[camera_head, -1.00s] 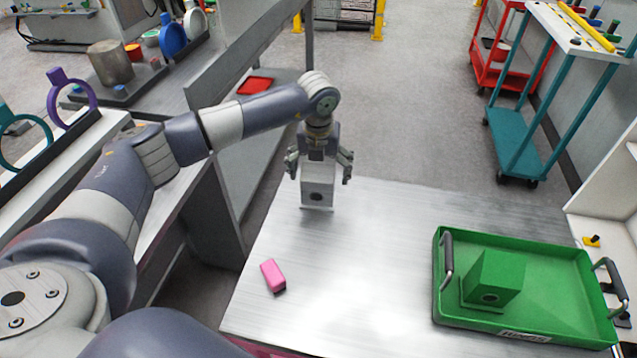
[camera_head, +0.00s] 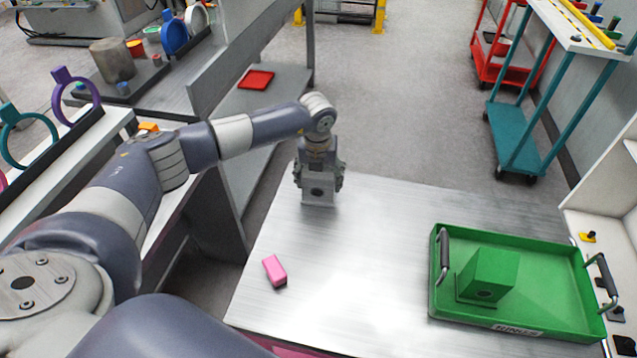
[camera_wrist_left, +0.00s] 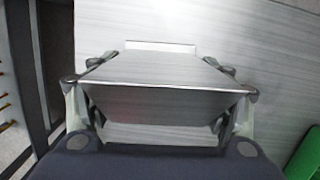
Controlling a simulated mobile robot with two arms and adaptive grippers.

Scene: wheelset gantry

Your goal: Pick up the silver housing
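The silver housing (camera_head: 318,197) stands upright near the far left edge of the metal table, with a dark round hole in its front face. My left gripper (camera_head: 319,180) is above it, pointing down, with one finger against each side. In the left wrist view the housing (camera_wrist_left: 160,105) fills the space between the fingertips, and the gripper (camera_wrist_left: 162,88) appears shut on it. The housing's base still appears to rest on the table. My right gripper is not in view.
A green tray (camera_head: 437,300) holding a green housing (camera_head: 490,275) is at the table's right. A pink block (camera_head: 274,271) lies at the front left. The table's middle is clear. A grey shelf unit (camera_head: 240,160) stands left of the table.

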